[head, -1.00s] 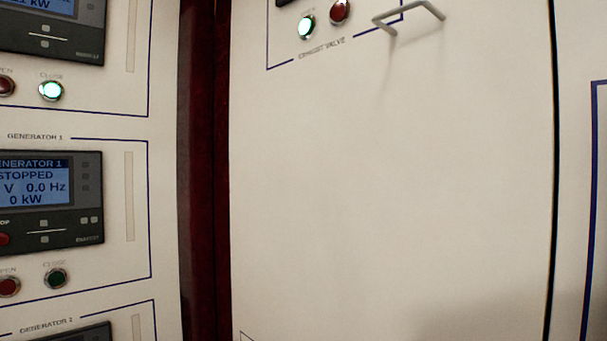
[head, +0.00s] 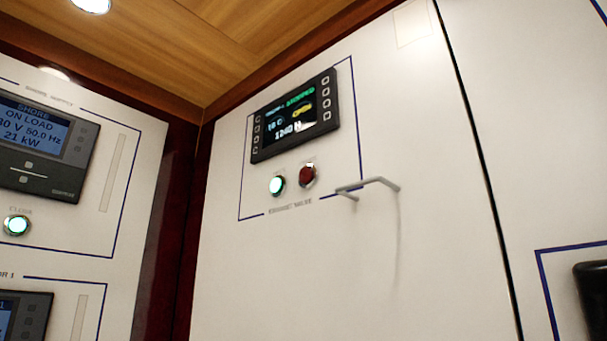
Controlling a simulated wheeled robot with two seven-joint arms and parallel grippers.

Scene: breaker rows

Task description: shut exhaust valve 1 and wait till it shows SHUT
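The exhaust valve panel (head: 243,182) is framed by a blue line on a white cabinet door in the head view. Its black display (head: 296,115) shows a green line that seems to read STOPPED, a yellow word that looks like OPEN, and white figures below. Under it are a lit green button (head: 277,186) on the left and an unlit dark red button (head: 307,175) on the right. The label under the buttons reads EXHAUST VALVE; a number on it is not readable. Neither of my grippers is in view.
A metal handle (head: 372,184) sticks out just right of the buttons. At the left, a shore supply display (head: 38,142) reads ON LOAD above a lit CLOSE button (head: 17,225). A black object (head: 592,297) is at the lower right edge. A wooden ceiling is above.

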